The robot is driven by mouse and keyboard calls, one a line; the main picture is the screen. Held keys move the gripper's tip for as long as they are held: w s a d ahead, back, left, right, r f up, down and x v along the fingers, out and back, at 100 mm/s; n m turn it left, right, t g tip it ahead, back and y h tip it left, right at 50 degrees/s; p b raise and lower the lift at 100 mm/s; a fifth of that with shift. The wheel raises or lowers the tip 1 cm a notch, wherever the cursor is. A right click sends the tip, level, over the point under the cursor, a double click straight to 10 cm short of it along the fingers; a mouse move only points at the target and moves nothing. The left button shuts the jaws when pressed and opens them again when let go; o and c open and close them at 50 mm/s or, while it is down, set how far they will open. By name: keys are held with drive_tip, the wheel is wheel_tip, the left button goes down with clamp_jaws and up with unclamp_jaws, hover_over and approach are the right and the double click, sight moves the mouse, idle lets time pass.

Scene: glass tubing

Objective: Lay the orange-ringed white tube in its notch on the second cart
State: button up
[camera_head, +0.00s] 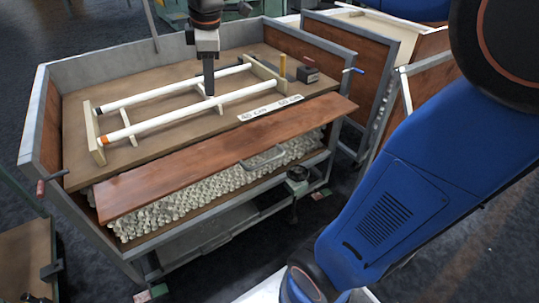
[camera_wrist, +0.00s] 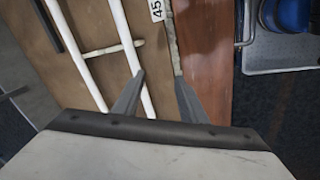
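The orange-ringed white tube (camera_head: 160,123) lies nearest in a wooden rack on the front cart, its orange ring at the left end. A second white tube (camera_head: 150,96), with a black end, lies parallel behind it. My gripper (camera_head: 209,93) points down over the rack, its tips close to the orange-ringed tube. In the wrist view my gripper (camera_wrist: 157,85) is open and empty. Contact cannot be told.
The rack's left end board (camera_head: 94,135) and right end board (camera_head: 266,73) hold the tube ends. A yellow post (camera_head: 283,66) and small dark box (camera_head: 308,74) stand at right. A reddish plank (camera_head: 220,155) lies in front. Another wood-panelled cart (camera_head: 335,55) stands at right.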

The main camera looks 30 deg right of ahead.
drive_tip(key=s+d+f+m, duration=0.1)
drive_tip(key=s+f+m, duration=0.3)
drive_tip(key=s, duration=0.3)
drive_tip(key=s+d+f+m+t, duration=0.1)
drive_tip(key=s+d+f+m, duration=0.1)
drive_tip(key=s+f+m, duration=0.3)
drive_tip(key=s+d+f+m+t, duration=0.1)
drive_tip(key=s+f+m, duration=0.3)
drive_tip(key=s, duration=0.7)
drive_tip(key=shift+d+f+m, duration=0.25)
drive_tip(key=shift+f+m, duration=0.15)
drive_tip(key=shift+f, duration=0.15)
drive_tip(key=shift+s, duration=0.1)
